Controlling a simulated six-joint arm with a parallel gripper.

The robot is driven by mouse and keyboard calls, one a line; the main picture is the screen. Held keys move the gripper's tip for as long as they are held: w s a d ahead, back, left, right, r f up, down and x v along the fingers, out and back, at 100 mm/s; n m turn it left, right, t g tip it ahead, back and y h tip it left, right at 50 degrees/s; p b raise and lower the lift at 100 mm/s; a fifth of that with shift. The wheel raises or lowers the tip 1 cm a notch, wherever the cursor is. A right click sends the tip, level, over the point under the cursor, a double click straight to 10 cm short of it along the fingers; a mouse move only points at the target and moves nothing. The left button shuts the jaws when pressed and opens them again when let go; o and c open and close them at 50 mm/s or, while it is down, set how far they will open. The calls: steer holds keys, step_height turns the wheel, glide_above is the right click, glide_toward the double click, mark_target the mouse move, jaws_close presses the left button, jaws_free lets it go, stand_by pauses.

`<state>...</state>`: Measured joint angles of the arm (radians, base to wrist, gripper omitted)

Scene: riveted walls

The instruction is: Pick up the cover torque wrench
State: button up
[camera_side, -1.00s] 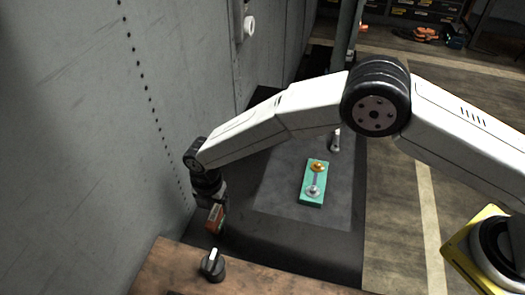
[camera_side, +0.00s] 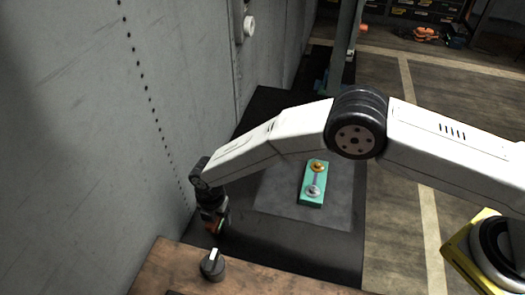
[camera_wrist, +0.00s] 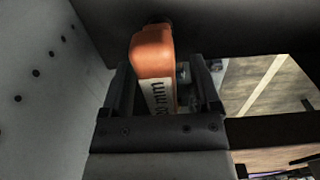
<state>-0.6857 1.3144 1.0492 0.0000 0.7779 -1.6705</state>
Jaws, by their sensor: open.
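An orange-ended tool (camera_side: 213,228), perhaps the cover torque wrench, is beside the grey riveted wall in the side view. In the wrist view the tool (camera_wrist: 153,50) has an orange top and a pale side label ending in "mm". My gripper (camera_side: 215,219) is over the tool and hides its upper part. In the wrist view the fingers of my gripper (camera_wrist: 165,80) are open, one on each side of the tool. A gap shows on its right. The tool's far end and what supports it are hidden.
The riveted wall (camera_side: 90,130) rises close on the left. A wooden bench (camera_side: 190,260) with a black knob (camera_side: 212,266) is in front. A green block (camera_side: 312,185) with gold and silver fittings lies on a grey plate (camera_side: 275,190). Open floor (camera_side: 400,200) lies right.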

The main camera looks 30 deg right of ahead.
stand_by(0.4)
jaws_close()
stand_by(1.3)
